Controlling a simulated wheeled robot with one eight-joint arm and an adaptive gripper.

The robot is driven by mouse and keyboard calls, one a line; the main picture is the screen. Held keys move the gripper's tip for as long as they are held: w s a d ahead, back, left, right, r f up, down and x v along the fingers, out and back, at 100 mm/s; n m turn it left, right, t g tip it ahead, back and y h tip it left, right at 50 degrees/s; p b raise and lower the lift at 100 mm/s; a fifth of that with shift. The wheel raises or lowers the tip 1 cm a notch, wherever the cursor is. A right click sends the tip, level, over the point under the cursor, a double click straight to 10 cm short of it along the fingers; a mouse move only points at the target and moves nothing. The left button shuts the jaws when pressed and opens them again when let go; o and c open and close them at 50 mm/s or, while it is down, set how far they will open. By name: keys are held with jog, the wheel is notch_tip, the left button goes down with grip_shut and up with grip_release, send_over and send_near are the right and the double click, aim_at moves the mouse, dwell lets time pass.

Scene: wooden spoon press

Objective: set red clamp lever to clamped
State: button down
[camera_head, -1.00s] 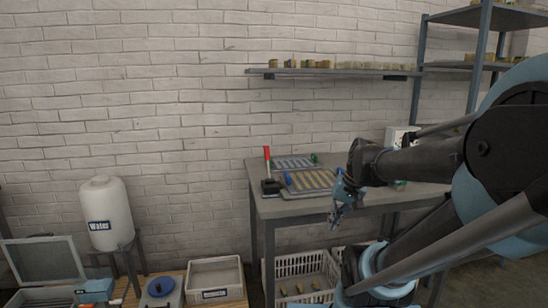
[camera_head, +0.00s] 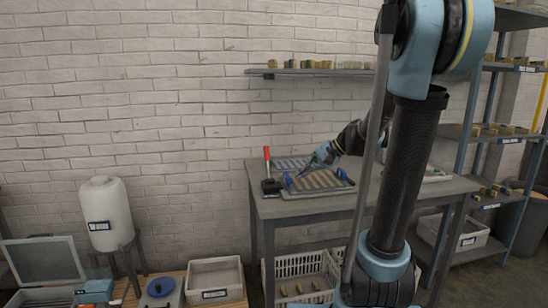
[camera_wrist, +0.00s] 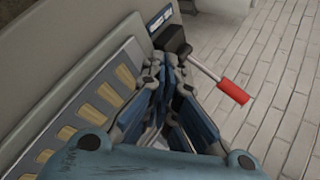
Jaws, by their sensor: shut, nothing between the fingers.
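The red clamp lever (camera_head: 266,153) stands upright on a black base (camera_head: 271,186) at the left end of the table. In the wrist view its red grip (camera_wrist: 234,91) lies at the right, on a pale metal shaft running from a black block (camera_wrist: 172,40). My gripper (camera_head: 302,174) is to the right of the lever, low over the press tray (camera_head: 340,189). In the wrist view my gripper (camera_wrist: 164,68) is shut and empty, with its fingertips close to the black block and apart from the red grip.
The tray holds a row of tan wooden pieces (camera_wrist: 98,105). The table (camera_head: 410,200) has free room at the right front. A wall shelf (camera_head: 330,72) hangs above. White crates (camera_head: 300,268) stand below, and a water tank (camera_head: 103,215) is at the left.

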aim_at(268, 163)
jog(key=w+r+y, duration=0.1)
jog(key=w, duration=0.3)
jog(key=w+a+r+m+y, duration=0.1)
jog(key=w+y, duration=0.1)
jog(key=w, duration=0.3)
jog(key=w+a+r+m+y, duration=0.1)
jog(key=w, duration=0.4)
jog(key=shift+a+t+y, duration=0.2)
jog(key=shift+t+y, duration=0.1)
jog(key=shift+w+r+m+y, duration=0.1)
jog(key=shift+w+m+y, duration=0.2)
jog(key=shift+w, duration=0.45)
jog(key=shift+a, duration=0.1)
jog(key=x, duration=0.9)
jog(key=shift+a, duration=0.45)
jog(key=shift+s+d+r, duration=0.1)
jog(key=shift+s+r, duration=0.3)
jog(key=shift+s, duration=0.45)
jog(key=shift+s+d+r, duration=0.1)
jog(key=shift+s+r, duration=0.35)
jog(key=shift+s, duration=0.35)
jog(key=shift+s+a+r, duration=0.1)
jog(key=shift+s+a, duration=0.05)
